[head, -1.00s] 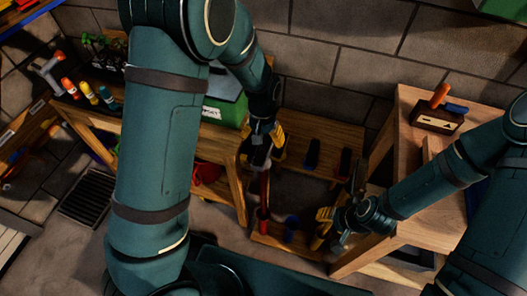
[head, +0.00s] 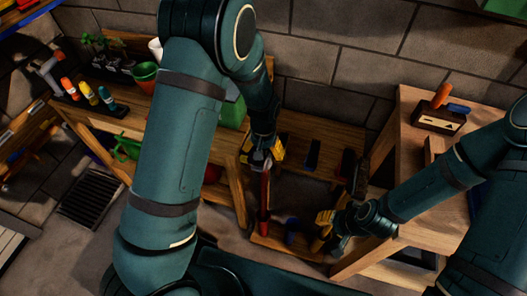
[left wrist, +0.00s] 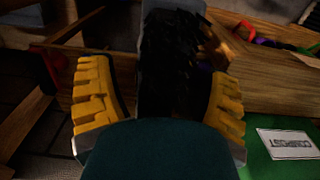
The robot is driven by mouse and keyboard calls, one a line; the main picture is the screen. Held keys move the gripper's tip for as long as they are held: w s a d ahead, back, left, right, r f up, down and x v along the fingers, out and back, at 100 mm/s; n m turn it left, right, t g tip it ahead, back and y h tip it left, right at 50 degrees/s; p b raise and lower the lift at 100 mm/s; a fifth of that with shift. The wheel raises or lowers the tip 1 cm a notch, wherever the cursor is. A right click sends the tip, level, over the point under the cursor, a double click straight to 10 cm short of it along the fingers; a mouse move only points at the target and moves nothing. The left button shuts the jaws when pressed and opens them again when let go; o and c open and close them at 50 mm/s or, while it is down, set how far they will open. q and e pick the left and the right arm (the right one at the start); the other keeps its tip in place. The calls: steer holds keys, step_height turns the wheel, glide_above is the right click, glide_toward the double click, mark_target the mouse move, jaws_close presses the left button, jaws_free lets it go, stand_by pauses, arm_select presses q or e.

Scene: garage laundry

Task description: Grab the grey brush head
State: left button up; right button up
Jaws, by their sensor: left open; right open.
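In the left wrist view a dark, bristly block with a greyish top edge (left wrist: 170,50) lies between the yellow fingers of my left gripper (left wrist: 158,95). It looks like the grey brush head, but the picture is too dark to be sure. The fingers stand apart on either side of it, and I cannot tell whether they touch it. In the head view my left gripper (head: 262,156) is open over the low wooden rack, by a red upright tool (head: 264,212). My right gripper (head: 324,228) is open at the rack's right, near the workbench.
Dark brush-like things (head: 312,153) stand at the back of the rack. A blue item (head: 291,231) is at its front. The workbench (head: 415,155) at right carries a wooden block with orange and blue handles (head: 440,112). A green box with a COMPOST label (left wrist: 285,145) is close by.

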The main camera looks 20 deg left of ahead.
arm_select(q)
steer(key=shift+f, duration=0.25)
stand_by(0.4)
steer(key=c, duration=1.3)
